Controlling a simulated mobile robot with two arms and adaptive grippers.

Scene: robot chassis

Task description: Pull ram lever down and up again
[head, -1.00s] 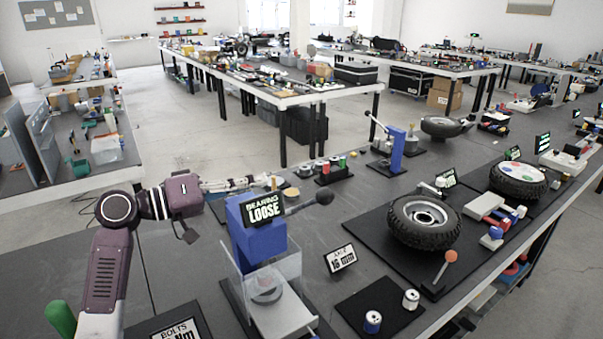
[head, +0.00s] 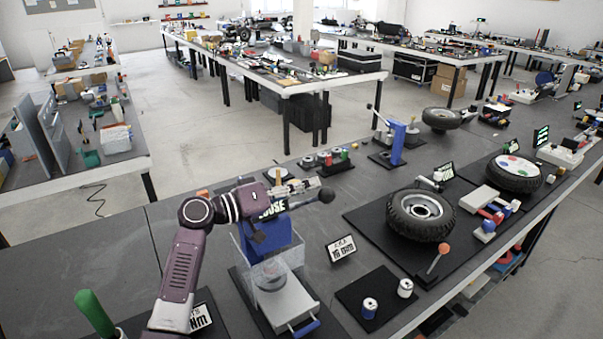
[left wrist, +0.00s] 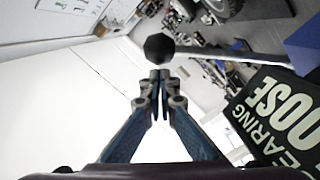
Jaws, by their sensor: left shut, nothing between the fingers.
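The ram lever's black ball knob (head: 326,195) sticks out to the right of the blue press (head: 286,232) in the head view. In the left wrist view the knob (left wrist: 159,47) is straight beyond the tips of my left gripper (left wrist: 160,75), and the grey rod (left wrist: 230,54) runs right toward the press. The gripper is shut and empty, its tips close to the knob; I cannot tell whether they touch. The BEARING LOOSE sign (left wrist: 275,120) is partly covered by my arm in the head view. My right gripper is out of view.
A clear guard (head: 262,272) and a tray with a blue handle (head: 304,328) are at the press's front. An axle sign (head: 341,248), two small cans on a black mat (head: 357,291) and a tyre (head: 420,219) stand to the right. A green handle (head: 93,311) is at lower left.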

